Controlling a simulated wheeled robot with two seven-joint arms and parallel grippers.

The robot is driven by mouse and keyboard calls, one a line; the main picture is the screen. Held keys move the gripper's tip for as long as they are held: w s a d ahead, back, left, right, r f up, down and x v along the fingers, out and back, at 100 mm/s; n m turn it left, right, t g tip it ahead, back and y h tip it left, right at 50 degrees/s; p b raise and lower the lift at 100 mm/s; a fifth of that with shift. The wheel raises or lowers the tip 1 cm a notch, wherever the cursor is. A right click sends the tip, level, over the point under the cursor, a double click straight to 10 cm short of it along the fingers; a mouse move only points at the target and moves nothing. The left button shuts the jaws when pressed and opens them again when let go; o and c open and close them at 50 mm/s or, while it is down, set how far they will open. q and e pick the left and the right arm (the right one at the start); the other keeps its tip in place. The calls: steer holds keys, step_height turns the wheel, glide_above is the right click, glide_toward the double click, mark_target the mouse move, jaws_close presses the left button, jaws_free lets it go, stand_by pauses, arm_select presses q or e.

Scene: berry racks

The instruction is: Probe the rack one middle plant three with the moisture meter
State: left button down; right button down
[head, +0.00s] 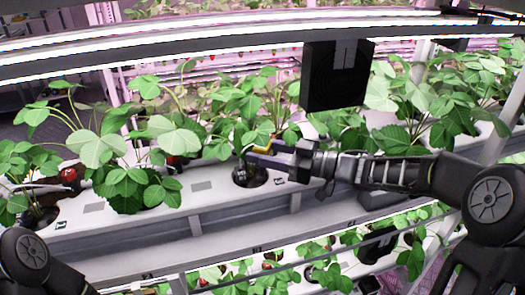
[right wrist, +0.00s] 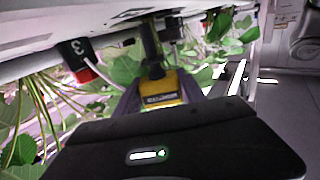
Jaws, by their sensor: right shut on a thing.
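The yellow moisture meter (right wrist: 165,92) is between the fingers of my right gripper (right wrist: 168,92) in the right wrist view. Its dark stem points toward the white planter surface; whether its tip is in the growing medium cannot be told. In the head view the meter (head: 263,147) shows as a small yellow piece at my right gripper (head: 272,160). The gripper is shut on it, just right of a leafy plant (head: 243,133) in a round dark pot hole (head: 249,178). A dark marker with a white 3 (right wrist: 76,47) shows in the wrist view. My left gripper is not seen.
The white planter channel (head: 190,203) runs across the middle shelf, with leafy strawberry plants on both sides. A bright light bar (head: 200,50) and a black hanging box (head: 337,75) are above. A lower plant row (head: 320,262) lies below the shelf.

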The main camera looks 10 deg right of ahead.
steer(key=shift+r+p, duration=0.1)
steer(key=shift+p, duration=0.2)
stand_by(0.5)
steer(key=shift+f, duration=0.55)
stand_by(1.3)
steer(key=shift+f, duration=0.2)
stand_by(0.3)
steer(key=shift+f+b, duration=0.8)
steer(key=shift+f, duration=0.45)
steer(key=c, duration=0.6)
jaws_free()
steer(key=shift+o, duration=0.4)
steer(key=shift+o, duration=1.4)
steer(key=shift+r, duration=0.2)
